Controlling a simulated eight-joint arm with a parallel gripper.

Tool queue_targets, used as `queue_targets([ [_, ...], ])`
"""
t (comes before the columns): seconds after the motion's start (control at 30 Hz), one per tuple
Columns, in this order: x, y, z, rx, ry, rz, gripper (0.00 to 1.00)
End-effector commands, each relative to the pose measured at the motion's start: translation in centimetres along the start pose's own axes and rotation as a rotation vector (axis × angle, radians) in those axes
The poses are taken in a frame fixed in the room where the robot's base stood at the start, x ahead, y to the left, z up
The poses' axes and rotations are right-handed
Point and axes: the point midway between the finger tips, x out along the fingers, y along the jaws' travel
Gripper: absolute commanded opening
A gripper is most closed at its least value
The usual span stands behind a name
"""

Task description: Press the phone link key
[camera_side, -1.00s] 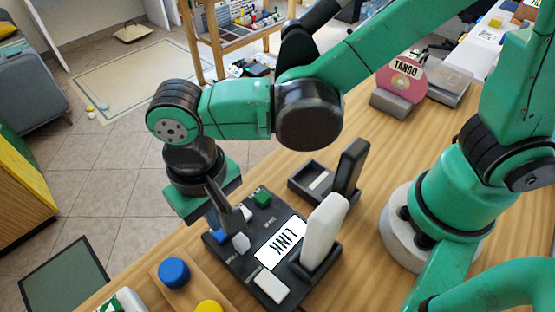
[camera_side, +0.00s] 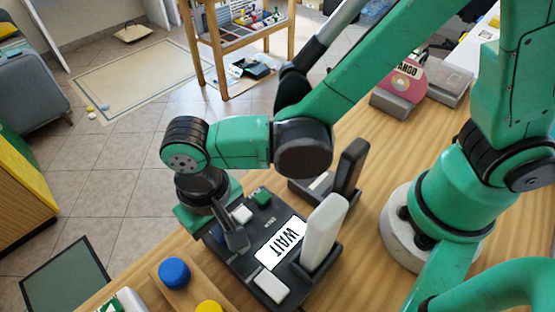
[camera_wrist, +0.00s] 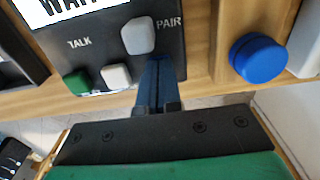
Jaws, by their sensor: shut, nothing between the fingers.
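The black phone base (camera_side: 272,218) stands on the wooden table, its display (camera_side: 281,243) reading "WAIT". A pale handset (camera_side: 324,232) stands upright in it. In the wrist view a rounded grey key (camera_wrist: 138,36) sits beside the label "PAIR". A green key (camera_wrist: 77,82) and a white key (camera_wrist: 117,76) lie near the label "TALK". My gripper (camera_side: 241,246) is shut and empty, low over the base, hiding the grey key in the side view. In the wrist view its fingers (camera_wrist: 158,78) end just beside that key; contact is unclear.
A blue button (camera_side: 174,272) and a yellow button (camera_side: 209,307) sit on a wooden block left of the base. A black stand with an upright dark piece (camera_side: 350,166) is behind it.

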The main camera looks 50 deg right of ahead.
Motion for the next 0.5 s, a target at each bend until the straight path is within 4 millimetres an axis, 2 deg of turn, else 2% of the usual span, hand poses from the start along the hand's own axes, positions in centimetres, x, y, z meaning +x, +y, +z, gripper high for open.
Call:
queue_targets([
  [0.03,0.4,0.0,0.0,0.000,0.006,-0.006,0.00],
  [0.27,0.2,-0.1,-0.1,0.000,0.008,-0.008,0.00],
  [0.37,-0.5,-0.1,-0.1,0.001,0.008,-0.008,0.00],
  [0.5,-2.6,0.0,0.0,0.000,0.006,-0.006,0.00],
])
